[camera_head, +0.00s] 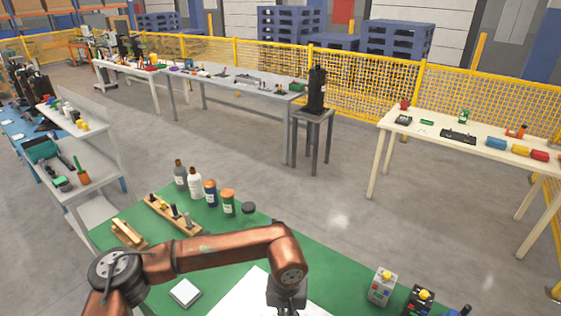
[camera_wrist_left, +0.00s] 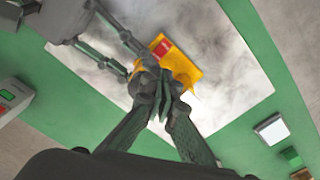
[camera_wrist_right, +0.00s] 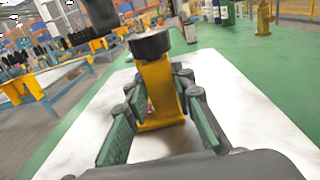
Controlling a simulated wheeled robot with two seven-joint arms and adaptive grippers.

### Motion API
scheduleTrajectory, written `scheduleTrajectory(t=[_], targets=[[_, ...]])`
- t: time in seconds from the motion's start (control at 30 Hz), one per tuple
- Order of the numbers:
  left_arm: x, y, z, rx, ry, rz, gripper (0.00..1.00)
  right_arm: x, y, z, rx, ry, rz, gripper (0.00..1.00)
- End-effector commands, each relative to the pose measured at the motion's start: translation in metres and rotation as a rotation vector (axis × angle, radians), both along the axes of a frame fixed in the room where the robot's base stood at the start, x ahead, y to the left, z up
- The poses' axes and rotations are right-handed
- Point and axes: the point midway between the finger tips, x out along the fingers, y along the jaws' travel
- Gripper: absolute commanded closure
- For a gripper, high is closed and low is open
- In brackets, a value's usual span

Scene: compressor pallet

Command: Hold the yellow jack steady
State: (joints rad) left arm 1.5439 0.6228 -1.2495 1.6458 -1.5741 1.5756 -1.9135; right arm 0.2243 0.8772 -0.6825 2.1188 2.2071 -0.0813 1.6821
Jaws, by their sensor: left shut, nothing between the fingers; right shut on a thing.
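The yellow jack (camera_wrist_right: 158,92) stands on a pale sheet in the right wrist view. It has an upright yellow body and a round black top (camera_wrist_right: 150,43). My right gripper (camera_wrist_right: 160,85) is closed on its body, one finger on each side. In the left wrist view the jack (camera_wrist_left: 184,68) shows a red patch, partly hidden behind my grippers. My left gripper (camera_wrist_left: 158,108) is shut and empty in front of it; I cannot tell whether it touches the jack. In the head view the jack is not visible.
The pale sheet (camera_head: 245,298) lies on a green table (camera_head: 335,264). Bottles (camera_head: 211,193) and a wooden peg rack (camera_head: 172,215) stand at its far left. A small white-topped block (camera_head: 185,293) and a grey button box (camera_head: 382,286) are nearer.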

Motion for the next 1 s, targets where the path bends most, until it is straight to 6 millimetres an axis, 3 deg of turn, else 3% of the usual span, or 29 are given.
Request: scheduleTrajectory(t=[0.33,0.63,0.83,1.0], targets=[[-0.001,0.0,0.037,0.001,0.001,-0.002,1.0,0.002,-0.002,0.0,-0.001,0.0,-0.006,1.0],[-0.001,-0.001,0.039,0.0,0.003,-0.003,1.0,0.002,-0.002,0.0,-0.002,-0.001,-0.007,1.0],[0.0,-0.026,0.046,-0.001,0.003,-0.005,1.0,0.003,-0.002,0.0,-0.002,-0.001,-0.007,1.0],[0.0,-0.034,0.047,0.001,0.003,-0.003,1.0,0.003,-0.002,0.0,-0.002,-0.001,-0.007,1.0]])
